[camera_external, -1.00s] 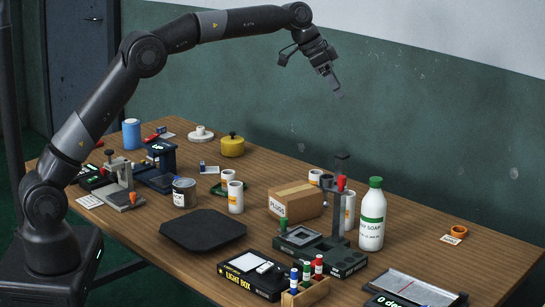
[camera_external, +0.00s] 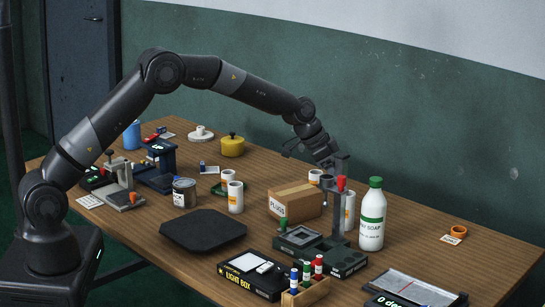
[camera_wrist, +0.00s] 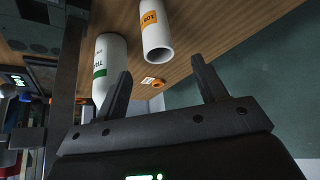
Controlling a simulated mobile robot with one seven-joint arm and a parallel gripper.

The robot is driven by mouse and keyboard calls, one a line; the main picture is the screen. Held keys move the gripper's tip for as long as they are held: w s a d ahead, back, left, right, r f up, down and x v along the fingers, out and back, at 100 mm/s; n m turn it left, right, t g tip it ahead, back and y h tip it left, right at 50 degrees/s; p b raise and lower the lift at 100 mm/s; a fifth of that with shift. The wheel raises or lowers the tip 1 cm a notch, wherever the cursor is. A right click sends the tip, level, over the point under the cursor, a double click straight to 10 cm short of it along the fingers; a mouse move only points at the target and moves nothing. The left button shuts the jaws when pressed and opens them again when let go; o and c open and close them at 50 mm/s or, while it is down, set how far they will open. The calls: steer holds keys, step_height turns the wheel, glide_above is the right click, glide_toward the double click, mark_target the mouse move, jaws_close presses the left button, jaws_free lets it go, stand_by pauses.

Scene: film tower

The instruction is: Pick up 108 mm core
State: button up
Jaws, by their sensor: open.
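A white hollow core (camera_wrist: 157,38) with an orange label stands ahead of my fingers in the wrist view. The label seems to read 108, though it is small and turned. It is probably the core (camera_external: 349,208) beside the soap bottle in the external view, partly hidden by a grey upright. My gripper (camera_wrist: 160,70) is open and empty, the core's open end lying between the fingers in the picture, apart from them. In the external view my gripper (camera_external: 335,162) is above the table near the upright's top. Other white cores (camera_external: 235,198) stand further left.
The soap bottle (camera_external: 371,217) stands close beside the core; it also shows in the wrist view (camera_wrist: 108,60). The PLUGS box (camera_external: 296,202) is on the core's left.

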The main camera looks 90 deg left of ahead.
mark_target(351, 202)
steer(key=x, duration=0.9)
steer(key=shift+d+f, duration=0.1)
steer(key=shift+f, duration=0.35)
steer(key=shift+c, duration=0.4)
steer(key=c, duration=1)
